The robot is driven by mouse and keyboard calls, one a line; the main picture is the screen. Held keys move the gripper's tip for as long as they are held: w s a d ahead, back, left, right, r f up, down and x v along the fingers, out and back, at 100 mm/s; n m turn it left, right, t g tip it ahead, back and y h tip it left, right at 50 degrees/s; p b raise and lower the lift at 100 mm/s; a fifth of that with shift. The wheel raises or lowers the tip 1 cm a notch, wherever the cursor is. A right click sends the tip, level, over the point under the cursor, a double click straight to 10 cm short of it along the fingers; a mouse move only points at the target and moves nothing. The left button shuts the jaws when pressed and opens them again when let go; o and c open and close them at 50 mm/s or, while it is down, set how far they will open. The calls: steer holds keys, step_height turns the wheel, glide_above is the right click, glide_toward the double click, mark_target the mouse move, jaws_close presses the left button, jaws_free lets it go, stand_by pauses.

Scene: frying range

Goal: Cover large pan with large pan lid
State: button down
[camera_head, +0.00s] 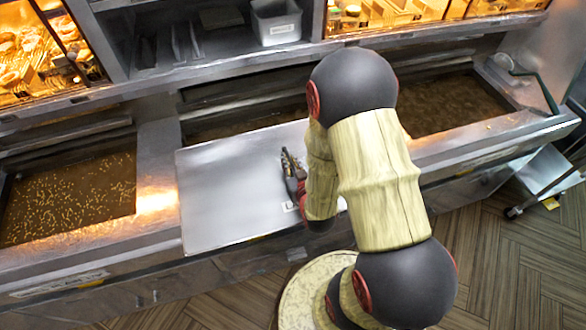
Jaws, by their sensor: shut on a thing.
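The large pan lid (222,192) is a flat, pale metal sheet, roughly rectangular. It lies or hovers over the front of the middle vat and over the counter rim, skewed to it, with its near edge at the counter's front. I cannot tell whether it touches the counter. The large pan appears to be the middle vat of brown oil (238,121); its back strip shows behind the lid, and the lid and my arm hide much of the rest. My gripper (291,163) is over the lid's right half, shut, apparently on the lid's handle, which is hidden.
A left vat (70,195) holds brown oil with floating bits. Oil also shows right of my arm (450,104). A white bin (276,22) stands on the shelf behind. Lit food cabinets (400,14) line the back. A metal cart (543,178) stands at right.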

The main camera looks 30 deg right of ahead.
mark_target(274, 130)
steer(key=shift+w+d+r+b+x, duration=0.15)
steer(key=shift+r+b+x, duration=0.3)
steer(key=shift+x, duration=3.05)
steer(key=shift+w+r+b+x, duration=0.2)
steer(key=shift+r+b+x, duration=0.25)
steer(key=shift+x, duration=3.05)
steer(key=shift+w+d+r+b+x, duration=0.15)
steer(key=shift+r+b+x, duration=0.3)
steer(key=shift+x, duration=3.05)
steer(key=shift+a+f+b, duration=0.15)
steer(key=shift+f+b, duration=0.25)
steer(key=shift+b, duration=0.1)
steer(key=shift+s+f, duration=0.15)
steer(key=shift+f, duration=0.05)
steer(key=c, duration=1.7)
jaws_free()
steer(key=shift+c, duration=0.2)
steer(key=shift+o, duration=1)
steer(key=shift+f, duration=0.1)
